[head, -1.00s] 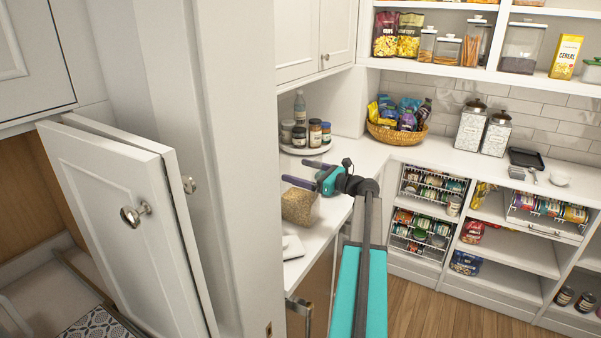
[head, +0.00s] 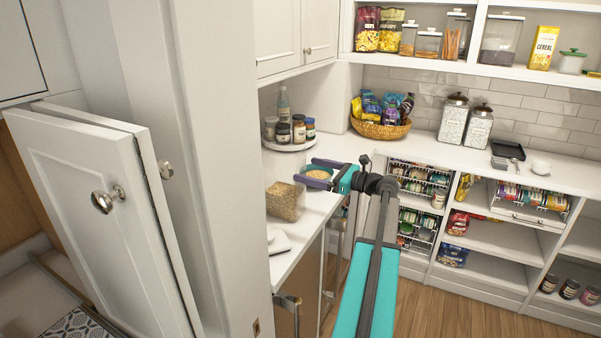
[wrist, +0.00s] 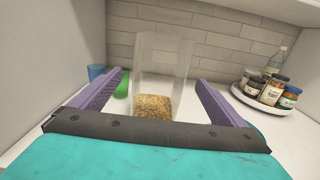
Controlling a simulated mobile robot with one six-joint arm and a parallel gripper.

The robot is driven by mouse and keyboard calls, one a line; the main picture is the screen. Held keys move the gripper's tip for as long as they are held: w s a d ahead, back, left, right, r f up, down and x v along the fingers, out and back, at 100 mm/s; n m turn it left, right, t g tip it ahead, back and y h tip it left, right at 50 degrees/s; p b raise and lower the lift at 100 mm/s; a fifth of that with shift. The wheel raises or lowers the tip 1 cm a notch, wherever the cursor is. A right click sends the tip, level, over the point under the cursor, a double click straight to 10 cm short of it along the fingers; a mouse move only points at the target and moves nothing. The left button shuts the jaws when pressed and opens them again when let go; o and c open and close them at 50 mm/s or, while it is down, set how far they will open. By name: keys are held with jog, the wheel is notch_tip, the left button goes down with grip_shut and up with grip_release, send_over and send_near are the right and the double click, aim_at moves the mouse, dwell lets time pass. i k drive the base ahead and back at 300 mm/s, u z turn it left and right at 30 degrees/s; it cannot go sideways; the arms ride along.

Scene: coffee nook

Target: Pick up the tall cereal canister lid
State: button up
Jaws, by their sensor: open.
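A tall clear canister (wrist: 163,62) stands upright in the wrist view, with tan grain in its bottom and no lid visible on top. A clear grain-filled container (head: 285,202), likely the same one, shows on the counter in the head view. My gripper (head: 306,170) is open and empty, its purple fingers pointing left above the counter. In the wrist view the canister appears beyond and between my fingers (wrist: 158,78). A flat white piece (head: 278,242) lies at the counter's front edge; I cannot tell whether it is the lid.
A blue cup (wrist: 96,73) and a green item (wrist: 122,86) stand left of the canister in the wrist view. A round tray of jars (wrist: 262,103) is at the right. A wall panel (head: 215,150) blocks the counter's left side. A snack basket (head: 380,128) sits farther back.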

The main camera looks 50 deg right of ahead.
aim_at(279, 242)
jog(key=u, duration=0.05)
jog(key=k, duration=1)
jog(key=z, duration=0.05)
